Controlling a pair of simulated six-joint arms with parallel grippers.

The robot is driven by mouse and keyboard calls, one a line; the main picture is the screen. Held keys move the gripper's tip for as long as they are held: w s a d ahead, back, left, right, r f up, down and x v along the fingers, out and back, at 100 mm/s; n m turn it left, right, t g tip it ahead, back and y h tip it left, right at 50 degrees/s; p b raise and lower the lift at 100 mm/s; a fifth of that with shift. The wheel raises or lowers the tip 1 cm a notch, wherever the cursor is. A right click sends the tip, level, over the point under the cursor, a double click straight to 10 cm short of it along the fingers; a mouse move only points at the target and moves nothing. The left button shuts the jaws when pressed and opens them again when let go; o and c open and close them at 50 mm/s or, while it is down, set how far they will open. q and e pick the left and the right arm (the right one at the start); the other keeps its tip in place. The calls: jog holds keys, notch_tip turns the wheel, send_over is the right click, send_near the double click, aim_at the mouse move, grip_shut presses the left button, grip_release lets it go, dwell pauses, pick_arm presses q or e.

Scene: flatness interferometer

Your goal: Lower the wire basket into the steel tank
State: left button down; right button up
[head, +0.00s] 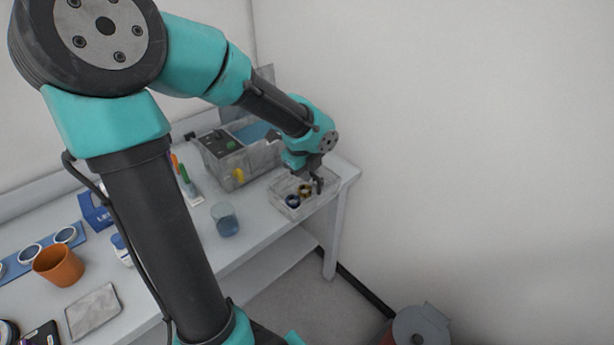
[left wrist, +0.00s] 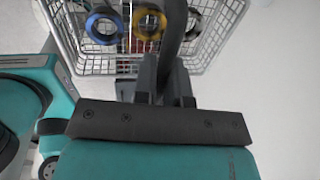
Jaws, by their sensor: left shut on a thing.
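The wire basket (head: 280,201) is at the right end of the bench, and it also fills the top of the left wrist view (left wrist: 75,32). Blue, gold and dark grey rings are in it. My left gripper (head: 317,186) is shut on the basket's dark upright handle (left wrist: 172,38); the fingertips (left wrist: 168,88) are partly hidden. The basket looks roughly level; I cannot tell whether its bottom touches the bench. The grey steel tank (head: 262,161) stands just behind and left of the basket, with blue inside its opening. My right gripper is not in view.
A blue-grey glass beaker (head: 226,220) stands left of the basket. An orange pot (head: 59,265) and a flat grey plate (head: 93,312) are farther left. The wall is close behind the tank. A lidded bin (head: 421,326) stands on the floor at the right.

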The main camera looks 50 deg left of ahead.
pick_arm(q)
jog(key=shift+r, duration=4.25)
jog(key=w+a+r+n+g+y, duration=0.1)
jog(key=w+a+n, duration=0.4)
jog(key=a+n, duration=0.35)
jog(key=w+a+r+n+g+y, duration=0.1)
jog(key=w+a+r+n, duration=0.1)
jog(key=w+a+n, duration=0.5)
jog(key=s+a+f+n+g+h, duration=0.2)
jog(key=a+f+n, duration=0.1)
jog(key=a+n, duration=1.4)
jog(key=n, duration=0.3)
jog(key=shift+a, duration=0.3)
jog(key=shift+f+n, duration=0.15)
jog(key=shift+n, duration=0.1)
notch_tip(320, 180, down, 13)
